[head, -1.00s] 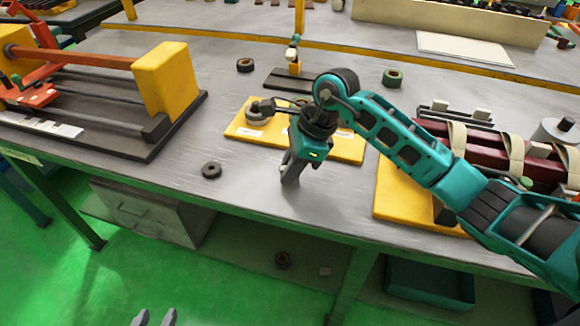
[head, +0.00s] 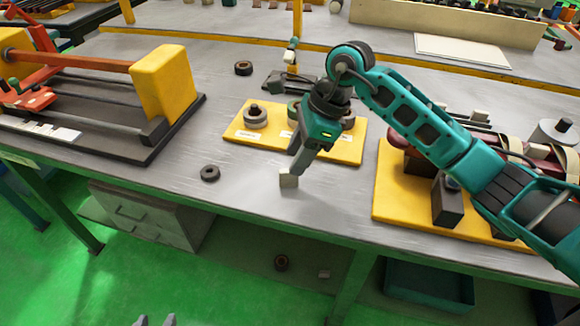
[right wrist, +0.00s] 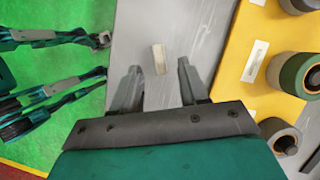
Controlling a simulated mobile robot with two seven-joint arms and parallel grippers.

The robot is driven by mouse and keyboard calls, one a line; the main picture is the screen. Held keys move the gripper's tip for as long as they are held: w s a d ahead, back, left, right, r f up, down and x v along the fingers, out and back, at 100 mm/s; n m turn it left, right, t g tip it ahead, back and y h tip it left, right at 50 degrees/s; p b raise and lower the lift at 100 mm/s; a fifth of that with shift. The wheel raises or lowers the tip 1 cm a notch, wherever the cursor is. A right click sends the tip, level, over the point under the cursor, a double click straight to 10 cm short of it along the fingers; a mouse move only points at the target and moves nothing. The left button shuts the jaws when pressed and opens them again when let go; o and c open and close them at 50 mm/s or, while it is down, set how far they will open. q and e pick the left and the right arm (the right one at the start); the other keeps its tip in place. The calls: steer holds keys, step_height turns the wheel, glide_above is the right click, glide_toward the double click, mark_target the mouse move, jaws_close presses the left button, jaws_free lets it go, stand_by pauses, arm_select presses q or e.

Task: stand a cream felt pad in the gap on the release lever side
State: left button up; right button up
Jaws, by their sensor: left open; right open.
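A small cream pad (head: 289,181) rests on the bare grey table near its front edge. It also shows in the right wrist view (right wrist: 159,58), just beyond and between the fingertips. My right gripper (head: 298,164) is open and empty, pointing down close above the pad; its two fingers are spread in the right wrist view (right wrist: 158,72). My left gripper (head: 155,320) is open and empty at the bottom edge of the head view, far from the pad. I cannot make out the release lever or its gap.
A yellow board (head: 237,133) with rings stands behind my right gripper. A dark ring (head: 210,173) lies left of the pad. A fixture on a yellow base (head: 398,196) is at right, partly behind my arm. Another fixture with a yellow block (head: 165,82) is at left.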

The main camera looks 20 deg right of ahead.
steer(key=v, duration=0.7)
stand_by(0.3)
